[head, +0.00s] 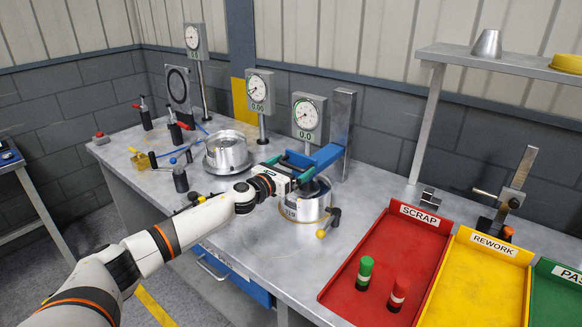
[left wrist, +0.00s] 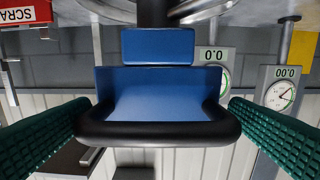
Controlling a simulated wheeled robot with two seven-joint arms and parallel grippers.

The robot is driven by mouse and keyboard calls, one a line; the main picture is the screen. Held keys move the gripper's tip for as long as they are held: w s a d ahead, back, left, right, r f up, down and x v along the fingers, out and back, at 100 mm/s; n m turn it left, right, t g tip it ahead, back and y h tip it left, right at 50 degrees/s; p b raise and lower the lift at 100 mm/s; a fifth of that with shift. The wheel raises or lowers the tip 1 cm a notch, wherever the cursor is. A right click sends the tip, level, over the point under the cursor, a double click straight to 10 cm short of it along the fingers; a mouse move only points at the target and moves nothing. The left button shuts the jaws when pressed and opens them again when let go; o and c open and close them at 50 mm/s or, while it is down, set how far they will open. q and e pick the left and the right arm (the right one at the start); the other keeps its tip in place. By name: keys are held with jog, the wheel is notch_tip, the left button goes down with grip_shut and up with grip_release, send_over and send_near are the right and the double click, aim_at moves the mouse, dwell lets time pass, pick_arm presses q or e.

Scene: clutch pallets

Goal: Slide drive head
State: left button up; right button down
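The drive head (head: 325,157) is a blue block on a grey upright column (head: 342,125), over a round metal clutch (head: 306,203) on the bench. My left gripper (head: 297,166) is at the front end of the drive head, with its green fingers on either side. In the left wrist view the blue drive head (left wrist: 158,95) with its black rounded handle (left wrist: 158,134) fills the space between the fingers. The fingers look close to or touching the handle's sides; whether they grip it is unclear. My right gripper is not in view.
Dial gauges (head: 307,117) stand behind the clutch. Another round metal unit (head: 227,152) sits to the left among small tools. Red SCRAP (head: 380,255), yellow REWORK (head: 480,285) and green (head: 555,295) trays lie on the right, with green and red pegs in the red one.

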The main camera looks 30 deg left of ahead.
pick_arm(q)
jog(key=s+b, duration=0.4)
jog(key=s, duration=0.8)
jog(key=shift+a, duration=0.45)
